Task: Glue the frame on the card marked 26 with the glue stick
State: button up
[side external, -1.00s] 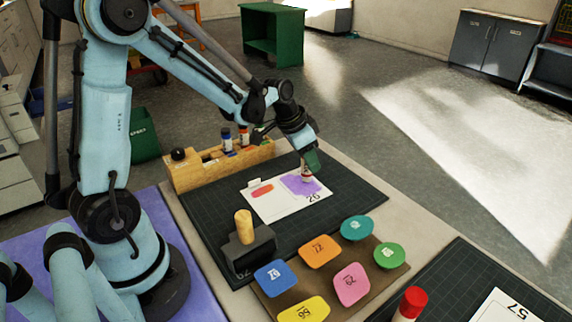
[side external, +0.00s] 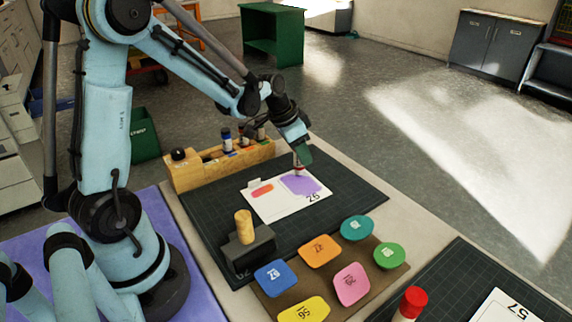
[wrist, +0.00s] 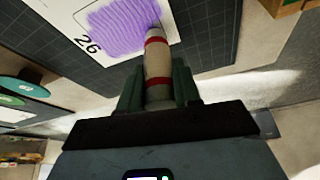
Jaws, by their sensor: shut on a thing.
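The card marked 26 (side external: 279,207) lies flat on the dark cutting mat (side external: 214,224). It bears a small red-orange shape (side external: 262,189) and a purple glue patch (side external: 304,186). In the wrist view the patch (wrist: 118,27) shows wavy strokes beside the number on the card (wrist: 70,21). My gripper (side external: 300,158) is above the patch's far edge. In the wrist view my gripper (wrist: 158,88) is shut on the glue stick (wrist: 158,66), a pale tube with red bands. The stick's tip is at the patch's edge; I cannot tell if it touches.
A wooden holder (side external: 190,178) with bottles stands behind the mat. A dark block with a yellow cylinder (side external: 244,227) sits at the mat's near edge. Several coloured numbered pieces lie on a brown board (side external: 335,267). A red-capped stick (side external: 412,301) stands at the lower right.

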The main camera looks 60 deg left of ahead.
jog(key=shift+r, duration=3.5)
